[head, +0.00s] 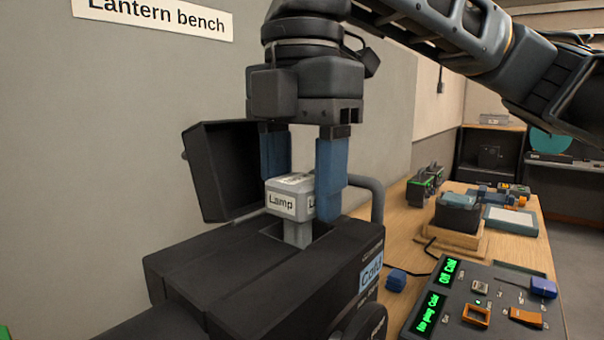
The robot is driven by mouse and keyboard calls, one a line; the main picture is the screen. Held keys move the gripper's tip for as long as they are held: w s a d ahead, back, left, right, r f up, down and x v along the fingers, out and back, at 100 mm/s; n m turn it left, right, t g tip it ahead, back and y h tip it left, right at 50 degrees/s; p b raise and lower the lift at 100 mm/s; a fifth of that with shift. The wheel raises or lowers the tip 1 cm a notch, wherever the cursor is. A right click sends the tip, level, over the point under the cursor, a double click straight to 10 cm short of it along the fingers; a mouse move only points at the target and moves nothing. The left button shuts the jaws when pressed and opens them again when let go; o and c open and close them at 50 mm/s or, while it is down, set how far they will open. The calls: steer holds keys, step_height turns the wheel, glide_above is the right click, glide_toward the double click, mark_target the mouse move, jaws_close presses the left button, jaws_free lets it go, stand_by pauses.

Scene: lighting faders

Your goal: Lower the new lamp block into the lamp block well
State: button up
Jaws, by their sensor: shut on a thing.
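A light grey block labelled "Lamp" (283,204) is held upright between the two blue fingers of my gripper (303,180). My gripper points straight down and is shut on the block. The block's narrower lower stem stands over or in the lamp block well (268,230), a square opening in the top of a black lantern housing (210,262). The block's wide top is above the housing's surface. The stem's lower end is hidden, so I cannot tell how deep it is.
The housing's black lid (222,170) stands open at the left, close to my gripper. A grey curved handle (372,195) rises at the right. A control panel (480,300) with green displays and a wooden stand (450,240) are on the bench to the right.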

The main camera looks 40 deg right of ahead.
steer(key=shift+f, duration=0.35)
steer(key=shift+f, duration=0.35)
stand_by(0.6)
steer(key=o, duration=1.3)
steer(key=shift+o, duration=0.2)
steer(key=shift+r, duration=0.2)
steer(key=shift+r+p, duration=3.85)
steer(key=shift+p, duration=0.35)
steer(key=shift+s, duration=0.1)
